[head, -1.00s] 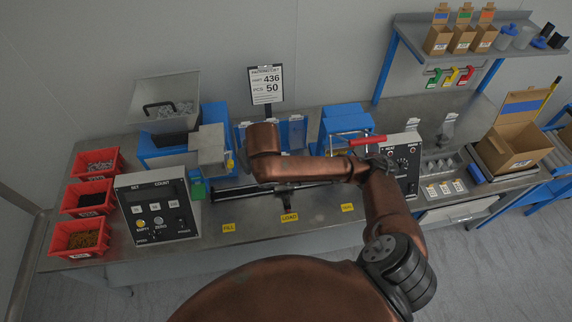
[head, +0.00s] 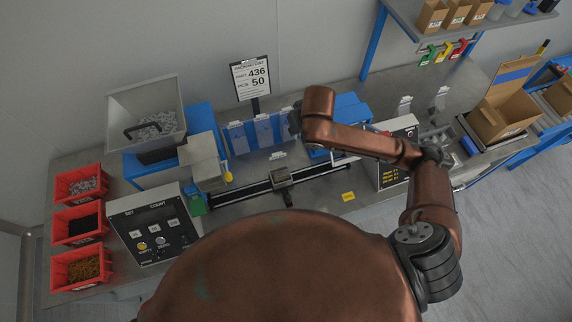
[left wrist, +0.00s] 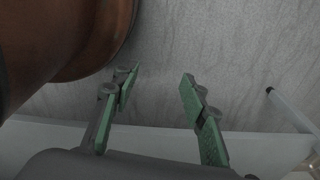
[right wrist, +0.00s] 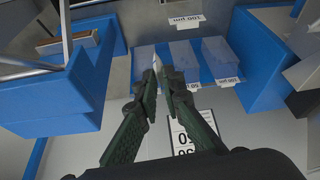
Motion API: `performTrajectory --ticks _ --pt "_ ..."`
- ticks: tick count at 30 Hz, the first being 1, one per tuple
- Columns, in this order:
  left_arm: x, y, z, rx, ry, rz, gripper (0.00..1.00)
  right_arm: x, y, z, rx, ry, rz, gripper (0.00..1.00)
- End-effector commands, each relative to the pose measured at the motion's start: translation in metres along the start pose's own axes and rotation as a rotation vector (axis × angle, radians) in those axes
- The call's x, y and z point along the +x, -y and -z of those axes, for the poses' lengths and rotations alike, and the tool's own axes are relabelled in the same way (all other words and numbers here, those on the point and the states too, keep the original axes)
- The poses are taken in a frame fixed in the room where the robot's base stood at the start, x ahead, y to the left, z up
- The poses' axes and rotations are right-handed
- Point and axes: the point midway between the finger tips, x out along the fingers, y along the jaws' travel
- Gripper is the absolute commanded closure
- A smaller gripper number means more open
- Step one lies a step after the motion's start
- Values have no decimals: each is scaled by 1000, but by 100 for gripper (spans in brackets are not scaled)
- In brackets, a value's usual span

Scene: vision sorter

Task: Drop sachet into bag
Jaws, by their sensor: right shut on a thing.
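My right gripper (right wrist: 163,82) is shut on a thin pale item, seen edge-on between its fingertips; it looks like the sachet (right wrist: 155,62). Clear bag-like pouches with white labels stand in a row at the blue rack (head: 262,131). They also show in the right wrist view (right wrist: 183,56), beyond the fingertips; I cannot tell whether the sachet touches them. In the head view the right gripper is mostly hidden behind my wrist, beside the rack's right end. My left gripper (left wrist: 158,85) is open and empty above the floor, outside the head view.
A carriage (head: 281,178) sits on the black rail in front of the rack. A hopper (head: 150,115), a control box (head: 155,225) and red bins (head: 78,224) stand left. A sign (head: 250,77) rises behind the rack. An open carton (head: 502,110) stands right.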

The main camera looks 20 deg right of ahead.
Motion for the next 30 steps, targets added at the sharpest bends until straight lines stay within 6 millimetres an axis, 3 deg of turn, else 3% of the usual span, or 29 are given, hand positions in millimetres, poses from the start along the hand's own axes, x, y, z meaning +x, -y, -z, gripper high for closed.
performTrajectory --ticks 1,7,11,15,18,21,30 --pt "-28 0 -10 -4 15 0 60 -14 3 6 -40 6 16 100" --pt "-86 4 -31 -9 45 4 60 -16 18 8 -224 17 95 100" --pt "-121 8 -23 -8 40 7 60 -18 27 5 -341 14 145 100" --pt "-152 11 3 -4 12 9 60 -18 35 0 -453 4 193 100" --pt "-167 13 20 -1 -9 10 60 -18 38 -4 -514 -5 218 100" --pt "-177 13 25 0 -13 10 60 -17 41 -7 -558 -14 235 100" --pt "-174 12 4 -5 14 9 60 -7 43 -14 -592 -21 249 100"
